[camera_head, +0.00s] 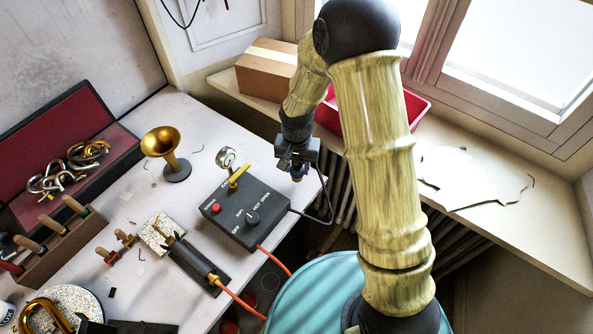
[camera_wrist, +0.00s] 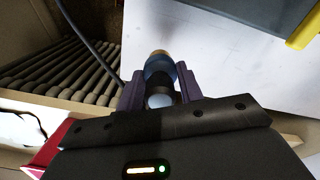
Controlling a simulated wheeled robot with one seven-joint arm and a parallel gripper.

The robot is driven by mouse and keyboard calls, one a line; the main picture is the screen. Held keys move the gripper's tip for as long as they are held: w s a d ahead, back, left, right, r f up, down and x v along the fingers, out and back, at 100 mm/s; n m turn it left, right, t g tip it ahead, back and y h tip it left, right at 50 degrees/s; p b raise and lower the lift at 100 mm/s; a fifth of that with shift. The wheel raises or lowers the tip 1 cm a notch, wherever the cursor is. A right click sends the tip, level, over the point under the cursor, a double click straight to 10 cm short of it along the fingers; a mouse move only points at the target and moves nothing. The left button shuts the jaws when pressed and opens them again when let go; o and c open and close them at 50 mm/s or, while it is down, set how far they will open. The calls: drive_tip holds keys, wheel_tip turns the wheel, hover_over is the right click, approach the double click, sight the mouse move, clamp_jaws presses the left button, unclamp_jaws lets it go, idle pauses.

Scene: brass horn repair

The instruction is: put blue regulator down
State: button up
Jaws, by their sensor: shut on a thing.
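My gripper (camera_head: 297,169) is shut on the blue regulator (camera_wrist: 159,72). In the head view the regulator is small and mostly hidden by my gripper. It is held near the right edge of the white workbench (camera_head: 120,217), to the right of the dark control box (camera_head: 245,213). I cannot tell whether the regulator touches the bench.
A red bin (camera_head: 414,104) and a cardboard box (camera_head: 266,67) are on the sill. A ribbed radiator (camera_wrist: 60,75) lies beyond the bench edge.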

sight(297, 172)
drive_tip(key=shift+f, duration=1.45)
drive_tip(key=shift+f, duration=0.15)
drive_tip(key=o, duration=1.2)
drive_tip(key=shift+c, duration=0.2)
wheel_tip(297, 172, up, 12)
drive_tip(key=shift+r+b, duration=0.15)
drive_tip(key=shift+b, duration=0.5)
